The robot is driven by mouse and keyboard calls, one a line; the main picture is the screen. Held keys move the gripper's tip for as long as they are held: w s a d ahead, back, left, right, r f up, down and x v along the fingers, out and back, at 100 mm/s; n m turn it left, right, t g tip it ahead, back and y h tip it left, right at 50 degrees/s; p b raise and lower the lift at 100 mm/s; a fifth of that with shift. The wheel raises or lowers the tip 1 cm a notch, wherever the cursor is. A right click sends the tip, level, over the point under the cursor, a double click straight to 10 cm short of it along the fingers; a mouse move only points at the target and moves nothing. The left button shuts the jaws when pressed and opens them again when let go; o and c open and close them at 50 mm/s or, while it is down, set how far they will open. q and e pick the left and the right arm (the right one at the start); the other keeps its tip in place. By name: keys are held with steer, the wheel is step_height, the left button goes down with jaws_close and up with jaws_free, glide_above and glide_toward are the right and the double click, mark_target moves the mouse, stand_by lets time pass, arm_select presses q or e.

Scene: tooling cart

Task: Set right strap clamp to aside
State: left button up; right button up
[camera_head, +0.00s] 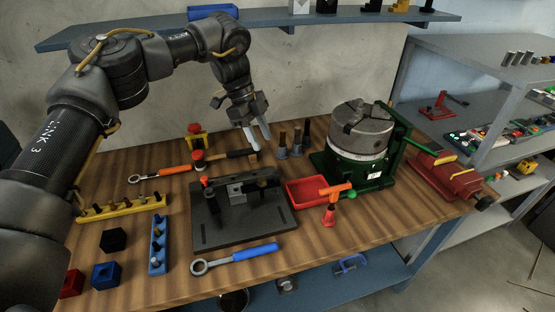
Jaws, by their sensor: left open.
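A dark fixture plate (240,228) lies on the wooden bench. A small grey block (236,193) sits on it, with dark clamp bars around it. The bar on the right (266,176) looks like the right strap clamp; its exact pose is too small to tell. A red-orange knob (207,182) shows at the fixture's left. My right gripper is out of view.
A red tray (305,206) and an orange-and-red tool (331,208) stand right of the fixture. A green-based chuck (362,135) stands beyond. Dark posts (283,145) stand near my gripper. A blue-handled wrench (240,258) lies in front, blue and yellow racks at left.

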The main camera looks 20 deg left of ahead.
mark_target(275, 174)
arm_select(q)
steer(key=p+x, duration=0.1)
steer(key=x, duration=0.4)
steer(key=p+x, duration=0.1)
steer(key=x, duration=0.3)
steer(key=shift+s+d+f, duration=0.15)
steer(key=shift+s+f, duration=0.1)
steer(key=shift+f, duration=0.1)
steer(key=shift+d+f+p, duration=0.1)
steer(key=shift+f+p, duration=0.15)
steer(key=shift+p, duration=0.05)
steer(key=shift+f, duration=0.2)
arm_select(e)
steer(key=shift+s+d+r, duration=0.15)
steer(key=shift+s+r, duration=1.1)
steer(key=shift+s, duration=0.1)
arm_select(q)
jaws_close()
